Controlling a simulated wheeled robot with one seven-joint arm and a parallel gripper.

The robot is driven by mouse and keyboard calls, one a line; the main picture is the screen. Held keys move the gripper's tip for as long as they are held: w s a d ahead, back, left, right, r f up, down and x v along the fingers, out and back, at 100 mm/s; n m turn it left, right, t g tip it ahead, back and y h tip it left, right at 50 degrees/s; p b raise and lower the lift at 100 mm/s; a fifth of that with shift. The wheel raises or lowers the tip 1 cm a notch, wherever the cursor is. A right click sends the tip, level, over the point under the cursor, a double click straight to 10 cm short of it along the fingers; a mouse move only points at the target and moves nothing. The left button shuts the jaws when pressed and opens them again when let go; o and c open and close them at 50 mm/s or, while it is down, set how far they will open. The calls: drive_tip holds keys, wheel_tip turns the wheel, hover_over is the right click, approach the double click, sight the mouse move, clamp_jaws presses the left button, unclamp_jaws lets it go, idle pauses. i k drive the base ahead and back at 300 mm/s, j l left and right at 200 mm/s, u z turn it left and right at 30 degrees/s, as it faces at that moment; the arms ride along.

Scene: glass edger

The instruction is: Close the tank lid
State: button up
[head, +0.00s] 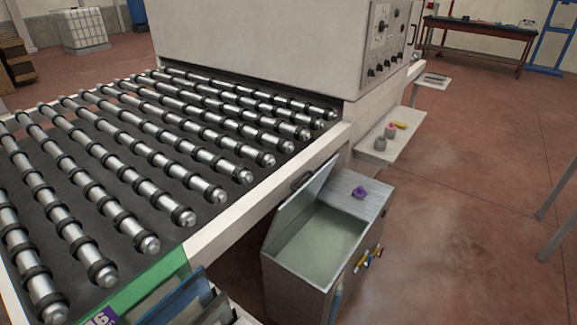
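The tank (297,278) is a grey metal box on the floor beside the roller conveyor, at the lower middle of the head view. Its lid (304,203) stands raised and tilted on the left side, next to the conveyor frame. Through the opening I see pale greenish liquid (318,240). A fixed metal top section with a purple knob (359,192) covers the back part of the tank. Several small coloured fittings (368,258) are on its right side. My gripper is not in view.
The roller conveyor (130,150) fills the left, its pale frame edge (265,190) close to the lid. A shelf (393,145) with small items juts out behind the tank. Blue panels (178,300) stand at bottom left. The floor right of the tank (450,220) is clear.

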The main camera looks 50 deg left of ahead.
sight(292, 207)
drive_tip(key=i+u, duration=0.25)
drive_tip(key=u, duration=0.2)
drive_tip(key=i+l+u, duration=0.15)
drive_tip(key=u, duration=0.35)
drive_tip(key=i+l+u, duration=0.2)
drive_tip(key=u, duration=0.25)
drive_tip(key=i+l+u, duration=0.3)
drive_tip(key=u, duration=0.2)
drive_tip(key=i+l+u, duration=0.1)
drive_tip(key=l+u, duration=0.35)
drive_tip(key=i+l+u, duration=0.2)
drive_tip(key=u, duration=0.25)
drive_tip(key=i+l+u, duration=0.15)
drive_tip(key=l+u, duration=0.15)
drive_tip(key=u, duration=0.2)
drive_tip(key=i+l+u, duration=0.15)
drive_tip(key=l+u, duration=0.15)
drive_tip(key=u, duration=0.15)
drive_tip(key=l+u, duration=0.75)
drive_tip(key=u, duration=0.2)
